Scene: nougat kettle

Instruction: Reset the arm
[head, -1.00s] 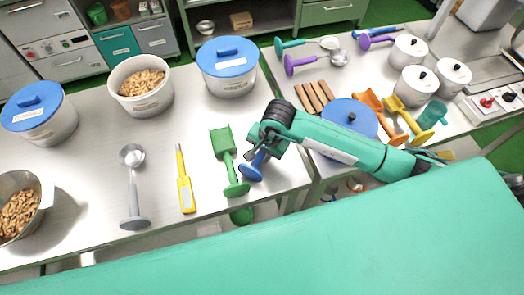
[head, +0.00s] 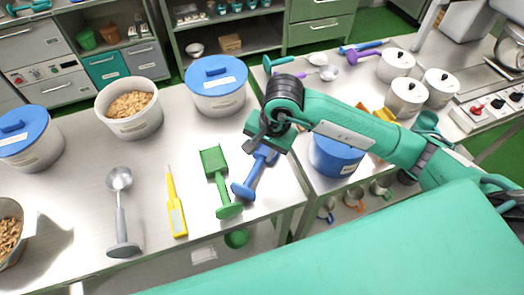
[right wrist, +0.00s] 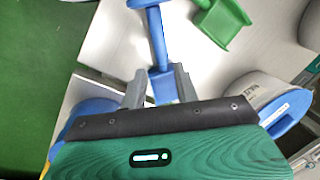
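A blue scoop (head: 250,182) lies on the steel table near its right edge, with its round handle end toward the front. My right gripper (head: 266,138) is above its far end, hiding part of it. In the right wrist view, my right gripper (right wrist: 159,82) has its two grey fingers apart. The blue scoop (right wrist: 157,38) shows between and beyond them, with gaps at its sides, so the fingers do not close on it. My left gripper is not in view.
A green scoop (head: 217,180) lies just left of the blue one, then a yellow thermometer-like tool (head: 175,205) and a grey ladle (head: 121,215). A blue-lidded tub (head: 217,88) stands behind.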

